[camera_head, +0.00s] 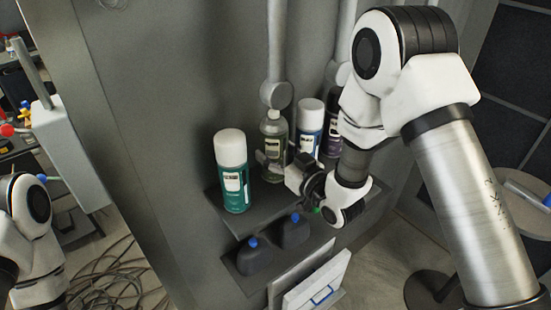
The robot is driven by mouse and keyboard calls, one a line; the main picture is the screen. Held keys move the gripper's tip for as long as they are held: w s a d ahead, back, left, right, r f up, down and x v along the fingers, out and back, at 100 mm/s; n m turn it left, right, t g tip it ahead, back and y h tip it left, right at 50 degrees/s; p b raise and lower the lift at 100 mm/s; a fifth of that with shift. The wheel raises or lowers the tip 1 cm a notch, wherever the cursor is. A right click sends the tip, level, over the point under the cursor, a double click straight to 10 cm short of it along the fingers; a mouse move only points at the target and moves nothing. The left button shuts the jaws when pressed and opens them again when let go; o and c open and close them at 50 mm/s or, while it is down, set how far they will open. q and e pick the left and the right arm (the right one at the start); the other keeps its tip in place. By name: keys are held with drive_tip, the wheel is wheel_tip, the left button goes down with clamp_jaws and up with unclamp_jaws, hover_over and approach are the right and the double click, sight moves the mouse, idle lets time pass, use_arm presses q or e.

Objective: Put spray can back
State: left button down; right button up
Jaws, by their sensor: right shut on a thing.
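A grey-green spray can (273,129) stands near upright at the grey shelf (262,216) on the dark panel. My right gripper (268,163) comes in from the right, shut on this can around its lower part. The fingers partly hide the can, and I cannot tell if its base touches the shelf. A teal spray can with a white cap (231,172) stands on the shelf at its left. A blue-labelled can with a white cap (310,131) and a dark purple can (332,128) are behind, partly hidden by my arm. My left gripper is out of view; only its arm shows.
Dark bottles with blue caps (255,257) sit on a lower shelf. A white panel or box (317,283) is below. A small round table (519,204) stands at the right. Cables (122,270) lie on the floor at the left.

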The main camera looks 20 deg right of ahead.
sight(277, 162)
wheel_tip(277, 162, down, 3)
drive_tip(key=shift+s+d+f+p, duration=0.1)
drive_tip(key=shift+d+p, duration=0.05)
drive_tip(key=shift+p, duration=0.6)
drive_tip(key=shift+f, duration=0.2)
drive_tip(key=o, duration=1.3)
